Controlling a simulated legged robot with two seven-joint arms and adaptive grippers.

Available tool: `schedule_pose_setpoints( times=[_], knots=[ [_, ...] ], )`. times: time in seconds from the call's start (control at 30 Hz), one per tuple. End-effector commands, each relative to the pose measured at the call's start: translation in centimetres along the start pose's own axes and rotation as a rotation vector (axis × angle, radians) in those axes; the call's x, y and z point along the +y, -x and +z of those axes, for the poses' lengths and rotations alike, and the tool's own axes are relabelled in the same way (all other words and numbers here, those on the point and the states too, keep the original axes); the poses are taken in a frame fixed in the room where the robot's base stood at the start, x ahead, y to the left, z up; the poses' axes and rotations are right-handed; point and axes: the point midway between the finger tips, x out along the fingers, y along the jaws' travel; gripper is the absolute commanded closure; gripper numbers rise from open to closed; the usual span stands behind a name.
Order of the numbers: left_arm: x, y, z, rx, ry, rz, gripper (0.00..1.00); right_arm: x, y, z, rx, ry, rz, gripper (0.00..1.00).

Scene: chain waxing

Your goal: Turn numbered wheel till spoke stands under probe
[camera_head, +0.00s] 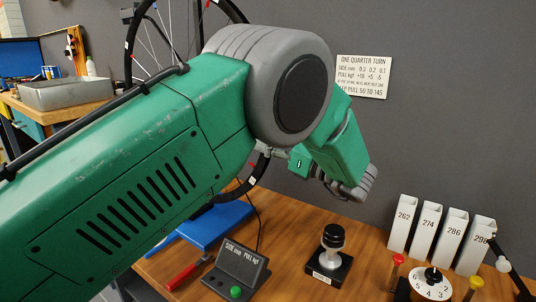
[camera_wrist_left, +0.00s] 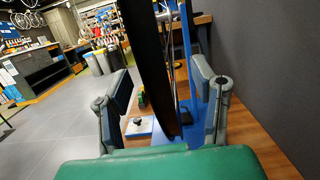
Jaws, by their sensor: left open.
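The wheel (camera_head: 130,50) has a black tyre, thin spokes, a red spoke end and small white tags. My green left arm hides its middle in the head view, and its numbers are too small to read. In the left wrist view the wheel (camera_wrist_left: 158,70) is seen nearly edge-on. My left gripper (camera_wrist_left: 163,88) is open, one finger on each side of the wheel rim, with gaps visible on both sides. The head view shows only part of this gripper beside the lower tyre. I cannot make out the probe. My right gripper is not in view.
A readout box (camera_head: 237,268) with a green button, a black-knobbed tool (camera_head: 332,245), a numbered dial (camera_head: 431,283) and numbered white boxes (camera_head: 403,226) stand on the wooden bench. A blue stand base (camera_head: 225,218) and red handle (camera_head: 185,275) lie near the wheel. A grey wall is behind.

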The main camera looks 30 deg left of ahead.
Motion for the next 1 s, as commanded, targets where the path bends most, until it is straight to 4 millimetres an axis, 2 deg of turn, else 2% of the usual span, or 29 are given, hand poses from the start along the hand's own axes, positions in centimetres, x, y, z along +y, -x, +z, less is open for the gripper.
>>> schedule_pose_setpoints(
  times=[0.13, 0.4, 0.6, 1.0],
  knots=[
    [0.0, 1.6, -0.4, 0.001, 0.002, -0.002, 0.48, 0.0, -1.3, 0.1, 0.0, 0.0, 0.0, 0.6],
    [0.0, 7.1, -0.6, 0.0, 0.003, -0.001, 0.48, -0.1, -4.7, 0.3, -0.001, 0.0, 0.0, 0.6],
    [0.1, 10.0, -0.1, -0.001, 0.004, -0.003, 0.48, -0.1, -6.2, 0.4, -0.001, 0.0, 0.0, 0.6],
    [0.1, 10.3, 0.2, 0.001, 0.004, -0.005, 0.48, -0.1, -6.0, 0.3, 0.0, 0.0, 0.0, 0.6]
  ],
)
